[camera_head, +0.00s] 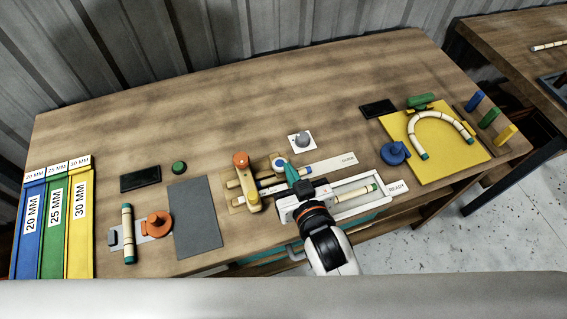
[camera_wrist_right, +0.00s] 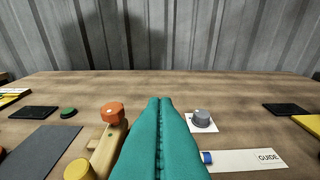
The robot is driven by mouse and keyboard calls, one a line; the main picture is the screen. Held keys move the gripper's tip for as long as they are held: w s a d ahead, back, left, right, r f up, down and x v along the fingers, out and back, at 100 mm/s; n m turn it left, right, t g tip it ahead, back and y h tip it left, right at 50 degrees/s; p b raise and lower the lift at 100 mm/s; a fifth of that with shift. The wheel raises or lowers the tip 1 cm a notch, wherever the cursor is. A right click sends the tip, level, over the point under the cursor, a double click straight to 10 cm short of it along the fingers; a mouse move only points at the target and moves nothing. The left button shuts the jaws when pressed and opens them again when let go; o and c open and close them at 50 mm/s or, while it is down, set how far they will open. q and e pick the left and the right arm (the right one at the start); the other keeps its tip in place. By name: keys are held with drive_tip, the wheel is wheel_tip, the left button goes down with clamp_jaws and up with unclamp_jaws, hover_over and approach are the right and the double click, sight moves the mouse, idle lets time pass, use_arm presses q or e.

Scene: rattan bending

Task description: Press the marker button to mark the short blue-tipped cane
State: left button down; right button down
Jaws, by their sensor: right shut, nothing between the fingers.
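My right gripper (camera_head: 290,170) has its teal fingers shut and empty, over the middle of the bench. They also fill the centre of the right wrist view (camera_wrist_right: 160,104). Beside the fingertips in the head view is a small round blue-and-white piece (camera_head: 279,162); I cannot tell whether they touch. A blue tip (camera_wrist_right: 207,157) shows right of the fingers in the wrist view. No button is labelled as the marker. My left gripper is not in view.
A white tray (camera_head: 345,210) holding a green-tipped cane is close to my right wrist. A yellow board (camera_head: 455,158) with a bent cane stands right. A grey mat (camera_head: 196,215), an orange fixture (camera_head: 158,224) and coloured bins (camera_head: 78,235) are left. The back of the bench is clear.

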drive_tip(key=p, duration=0.1)
hover_over(283, 171)
drive_tip(key=f, duration=0.5)
drive_tip(key=shift+s+f, duration=0.1)
drive_tip(key=shift+s, duration=0.25)
wheel_tip(283, 171, down, 2)
drive_tip(key=shift+d+f+b, duration=0.1)
drive_tip(key=shift+f+b, duration=0.15)
drive_tip(key=shift+b, duration=0.3)
drive_tip(key=shift+s+r, duration=0.1)
